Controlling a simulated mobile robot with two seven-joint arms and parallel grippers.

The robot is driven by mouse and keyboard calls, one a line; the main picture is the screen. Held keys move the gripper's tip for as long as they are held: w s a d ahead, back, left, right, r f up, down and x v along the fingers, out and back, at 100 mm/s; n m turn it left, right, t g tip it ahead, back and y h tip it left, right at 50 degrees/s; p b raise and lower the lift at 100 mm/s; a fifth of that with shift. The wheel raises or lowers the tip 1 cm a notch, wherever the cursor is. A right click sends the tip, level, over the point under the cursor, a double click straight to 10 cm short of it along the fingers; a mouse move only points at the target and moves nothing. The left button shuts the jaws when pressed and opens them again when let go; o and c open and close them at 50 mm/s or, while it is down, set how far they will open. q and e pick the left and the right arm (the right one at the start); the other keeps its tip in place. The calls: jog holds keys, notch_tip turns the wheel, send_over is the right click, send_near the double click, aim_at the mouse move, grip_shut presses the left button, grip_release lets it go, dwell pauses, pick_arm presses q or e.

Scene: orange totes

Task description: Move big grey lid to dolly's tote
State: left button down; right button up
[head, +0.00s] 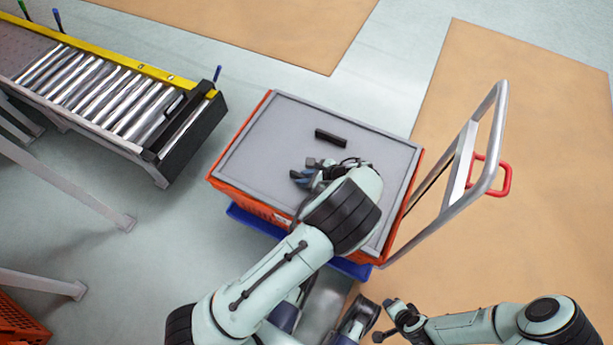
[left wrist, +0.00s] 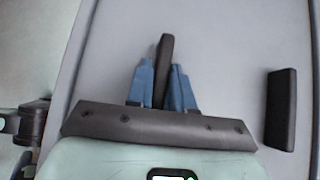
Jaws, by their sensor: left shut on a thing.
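The big grey lid (head: 265,140) lies flat over the top of an orange tote (head: 238,200), which stands on a blue dolly (head: 250,222). The lid has two black handles; the free one (head: 330,138) also shows at the right in the left wrist view (left wrist: 281,108). My left gripper (head: 304,177) is over the lid, its blue fingers (left wrist: 160,75) shut on the other black handle (left wrist: 165,50). My left arm hides part of the lid's near side. My right gripper (head: 384,320) is low at the bottom, apart from the lid; its finger opening is unclear.
A roller conveyor (head: 110,95) with a yellow rail stands at the upper left. The dolly's silver push handle (head: 490,130) with a red loop rises on the right. Part of another orange tote (head: 18,325) shows at the bottom left. Floor is clear beyond the tote.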

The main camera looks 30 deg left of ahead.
pick_arm(q)
jog(key=shift+s+d+f, duration=0.1)
jog(key=shift+s+f, duration=0.15)
jog(key=shift+f, duration=0.5)
jog(key=c, duration=1)
grip_release()
pick_arm(e)
jog(key=shift+w, duration=0.1)
pick_arm(q)
jog(key=shift+o, duration=0.4)
jog(key=p+v, duration=0.1)
jog(key=v, duration=0.3)
jog(key=shift+w+r, duration=0.1)
jog(key=shift+w, duration=0.1)
jog(key=p+v, duration=0.2)
jog(key=v, duration=0.8)
jog(key=shift+a+r, duration=0.35)
pick_arm(e)
jog(key=shift+g+y, duration=0.3)
jog(key=shift+g, duration=0.1)
jog(key=s+r, duration=0.1)
jog(key=a+r, duration=0.1)
jog(key=s+a+r, duration=0.1)
jog(key=r, duration=0.1)
jog(key=shift+s+a, duration=0.2)
jog(key=shift+s, duration=0.1)
jog(key=shift+s, duration=0.1)
